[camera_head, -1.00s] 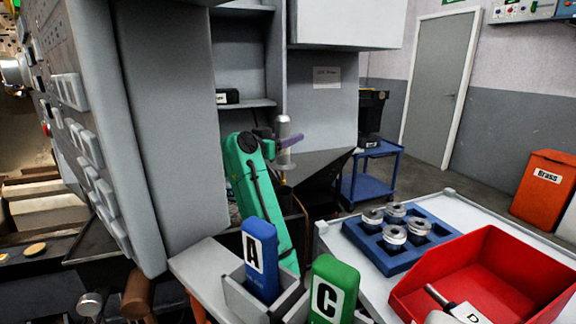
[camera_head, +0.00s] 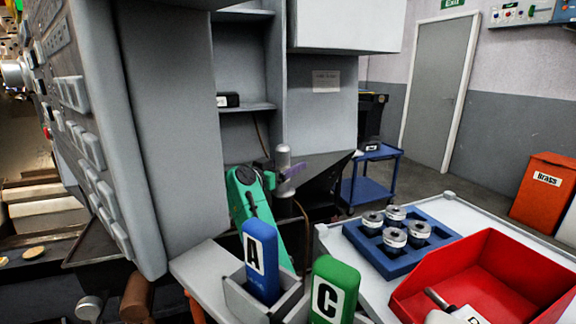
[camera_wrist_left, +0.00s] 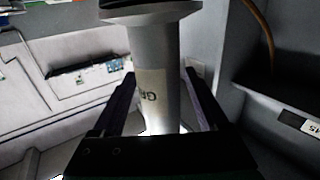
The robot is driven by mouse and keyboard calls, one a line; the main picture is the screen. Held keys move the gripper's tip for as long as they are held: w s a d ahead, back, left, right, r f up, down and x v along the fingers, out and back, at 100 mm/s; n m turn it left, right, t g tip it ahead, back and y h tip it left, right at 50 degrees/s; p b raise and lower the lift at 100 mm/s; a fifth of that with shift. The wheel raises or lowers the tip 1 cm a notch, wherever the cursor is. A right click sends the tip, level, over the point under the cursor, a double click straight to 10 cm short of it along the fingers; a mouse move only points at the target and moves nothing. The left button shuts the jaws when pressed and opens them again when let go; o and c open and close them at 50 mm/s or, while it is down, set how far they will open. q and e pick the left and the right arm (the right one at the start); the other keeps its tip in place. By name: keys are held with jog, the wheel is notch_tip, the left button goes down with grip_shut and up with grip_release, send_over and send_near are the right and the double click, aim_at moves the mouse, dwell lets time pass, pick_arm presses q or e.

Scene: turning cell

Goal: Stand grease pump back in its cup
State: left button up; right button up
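The grease pump (camera_head: 283,160) is a grey upright cylinder with a wider head. My left gripper (camera_head: 291,172), with purple fingers on a green arm, is shut on it and holds it in front of the grey cabinet. In the left wrist view the pump (camera_wrist_left: 154,75) stands between the two dark fingers (camera_wrist_left: 158,85), with partly readable lettering on its side. I cannot make out the cup in either view. My right gripper is not in view.
A blue tray (camera_head: 378,257) with several metal parts and a red bin (camera_head: 480,255) are right. A blue cart (camera_head: 366,187) stands behind.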

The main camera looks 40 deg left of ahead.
pick_arm(q)
jog(key=shift+r+p, duration=0.3)
jog(key=shift+p, duration=0.05)
jog(key=s+d+b, duration=0.1)
jog(key=s+b, duration=0.2)
jog(key=s, duration=0.9)
jog(key=shift+f, duration=0.1)
